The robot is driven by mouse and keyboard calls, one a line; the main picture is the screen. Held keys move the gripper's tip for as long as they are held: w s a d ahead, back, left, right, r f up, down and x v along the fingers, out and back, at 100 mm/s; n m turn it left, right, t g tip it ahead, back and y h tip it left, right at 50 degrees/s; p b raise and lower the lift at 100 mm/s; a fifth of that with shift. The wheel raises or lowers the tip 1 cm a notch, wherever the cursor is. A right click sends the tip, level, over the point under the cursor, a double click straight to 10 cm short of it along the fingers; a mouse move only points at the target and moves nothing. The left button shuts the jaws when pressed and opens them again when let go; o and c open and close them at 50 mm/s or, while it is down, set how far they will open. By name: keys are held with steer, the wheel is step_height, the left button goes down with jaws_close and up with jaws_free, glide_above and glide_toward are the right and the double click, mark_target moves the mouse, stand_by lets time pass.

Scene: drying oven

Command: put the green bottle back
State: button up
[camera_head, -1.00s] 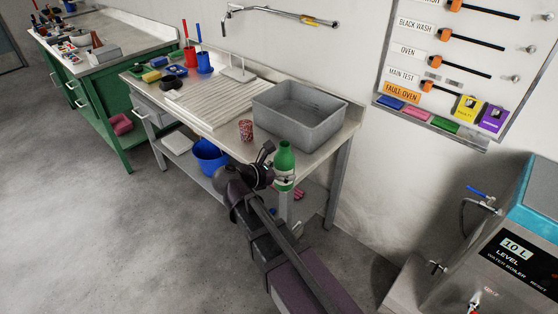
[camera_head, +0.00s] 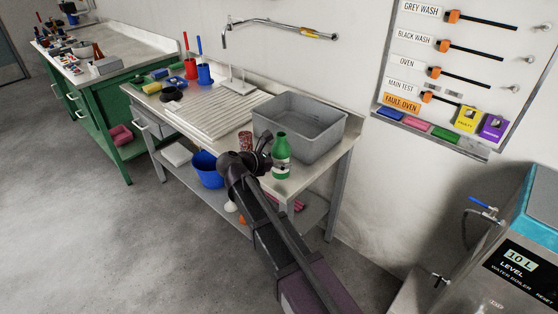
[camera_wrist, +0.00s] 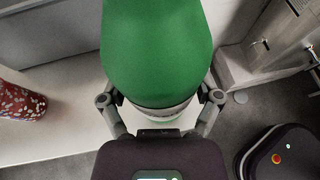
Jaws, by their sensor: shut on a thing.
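The green bottle (camera_head: 281,152) has a white label band and stands upright in the head view, at the front right of the sink table (camera_head: 300,180). My gripper (camera_head: 266,160) is shut around its side. In the wrist view the bottle (camera_wrist: 157,50) fills the middle, with the two fingers (camera_wrist: 160,100) on either side of its lower body. Whether its base touches the tabletop cannot be told.
A grey basin (camera_head: 298,128) stands right behind the bottle. A red speckled cup (camera_head: 245,141) is to its left, also in the wrist view (camera_wrist: 20,102). A ribbed drainboard (camera_head: 210,105) lies further left. A blue bucket (camera_head: 207,169) is on the lower shelf. A water boiler (camera_head: 505,255) stands at right.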

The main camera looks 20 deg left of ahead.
steer(key=w, duration=0.1)
steer(key=w+a, duration=0.1)
steer(key=w, duration=0.1)
steer(key=w+a, duration=0.1)
steer(key=w, duration=0.1)
steer(key=shift+a+f, duration=0.1)
steer(key=shift+f, duration=0.2)
steer(key=shift+f+b, duration=0.1)
steer(key=shift+b, duration=0.2)
steer(key=shift+f+b, duration=1.65)
steer(key=shift+f, duration=0.1)
steer(key=o, duration=1.1)
steer(key=shift+r, duration=0.2)
steer(key=p+v, duration=0.4)
steer(key=v, duration=0.8)
steer(key=shift+p, duration=0.3)
